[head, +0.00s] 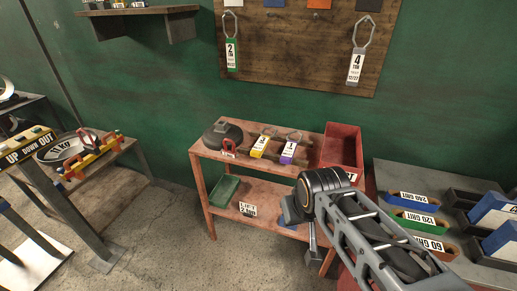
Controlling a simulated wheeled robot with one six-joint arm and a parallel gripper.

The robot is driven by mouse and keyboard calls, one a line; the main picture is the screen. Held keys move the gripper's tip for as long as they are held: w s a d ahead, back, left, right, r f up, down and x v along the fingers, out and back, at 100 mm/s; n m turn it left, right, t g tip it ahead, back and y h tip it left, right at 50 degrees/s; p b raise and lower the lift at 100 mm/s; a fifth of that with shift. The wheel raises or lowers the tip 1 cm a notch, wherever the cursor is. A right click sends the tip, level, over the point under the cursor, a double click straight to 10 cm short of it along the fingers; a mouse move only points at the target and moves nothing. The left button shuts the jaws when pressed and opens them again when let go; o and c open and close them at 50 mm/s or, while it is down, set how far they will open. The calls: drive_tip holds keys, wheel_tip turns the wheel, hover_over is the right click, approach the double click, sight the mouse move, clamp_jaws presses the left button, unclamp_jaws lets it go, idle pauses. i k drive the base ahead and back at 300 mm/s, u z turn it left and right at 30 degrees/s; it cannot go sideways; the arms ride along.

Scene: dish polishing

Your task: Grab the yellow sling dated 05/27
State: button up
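A yellow sling (259,147) with a white label and a wire loop lies on the top shelf of the red-brown rack (201,149). Its date is too small to read. A purple sling (289,152) lies just right of it. My arm reaches in from the lower right, and its end is in front of the rack's right side. My gripper (313,245) seems to point down there, apart from the yellow sling and partly hidden by my arm; its fingers cannot be made out clearly.
A dark round lidded item (222,135) with a red tag sits left of the slings. A red bin (343,145) stands at their right. Green and white tagged slings hang on the wooden board (290,50). Grit bins (415,198) stand at right.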

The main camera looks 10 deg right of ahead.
sight(260, 146)
drive_tip(key=u, duration=1.4)
drive_tip(key=i, duration=2.5)
drive_tip(key=z, duration=3.2)
